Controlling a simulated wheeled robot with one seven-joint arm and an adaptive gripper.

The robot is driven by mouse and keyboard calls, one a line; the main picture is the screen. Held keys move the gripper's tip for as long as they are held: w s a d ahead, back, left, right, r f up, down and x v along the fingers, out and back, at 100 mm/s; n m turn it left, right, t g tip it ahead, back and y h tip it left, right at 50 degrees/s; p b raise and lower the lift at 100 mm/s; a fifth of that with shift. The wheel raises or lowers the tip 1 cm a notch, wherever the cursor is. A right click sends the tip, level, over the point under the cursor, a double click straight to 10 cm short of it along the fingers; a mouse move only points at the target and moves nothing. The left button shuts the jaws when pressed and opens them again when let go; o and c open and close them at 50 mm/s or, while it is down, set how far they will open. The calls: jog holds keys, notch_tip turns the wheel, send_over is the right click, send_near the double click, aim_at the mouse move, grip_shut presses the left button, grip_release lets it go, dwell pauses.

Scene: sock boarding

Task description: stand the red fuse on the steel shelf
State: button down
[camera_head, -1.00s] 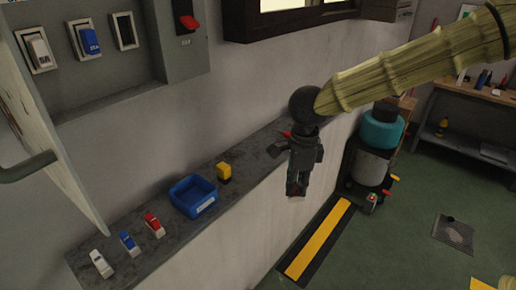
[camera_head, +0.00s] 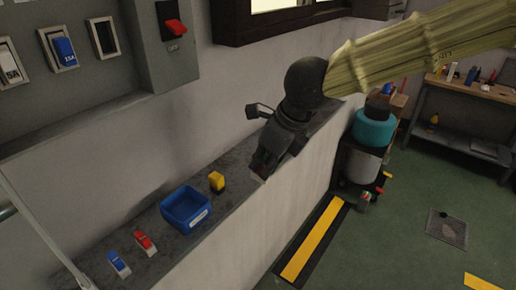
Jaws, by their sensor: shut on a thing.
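My gripper (camera_head: 271,163) hangs at the end of the arm, above the right part of the grey steel shelf (camera_head: 235,165). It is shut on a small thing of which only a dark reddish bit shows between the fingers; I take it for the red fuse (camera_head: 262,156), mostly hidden. Another red piece with a white part (camera_head: 145,243) lies on the shelf's near left part, beside a similar blue one (camera_head: 119,264). In the wall box, the third socket (camera_head: 103,37) is empty.
A blue bin (camera_head: 186,209) and a yellow block (camera_head: 216,181) stand mid-shelf. The wall box holds a blue fuse (camera_head: 65,48), a white one (camera_head: 10,66) and a red lever (camera_head: 175,28). Its open door (camera_head: 35,215) is at left. The shelf is bare behind the bin.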

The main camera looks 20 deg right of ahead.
jog(key=w+d+p, duration=0.1)
jog(key=w, duration=0.3)
jog(key=w+d+p, duration=0.1)
jog(key=w, duration=0.3)
jog(key=w+d+f+p, duration=0.1)
jog(key=w+p, duration=0.1)
jog(key=w, duration=0.2)
jog(key=shift+w+f, duration=0.1)
jog(key=shift+w, duration=0.3)
jog(key=shift+w+f, duration=0.1)
jog(key=shift+f, duration=0.15)
jog(key=shift+w+a+f+p, duration=0.1)
jog(key=shift+f+p, duration=0.5)
jog(key=shift+f, duration=0.95)
jog(key=c, duration=1.4)
grip_release()
jog(key=shift+r, duration=0.1)
jog(key=b+v, duration=0.2)
jog(key=v, duration=1)
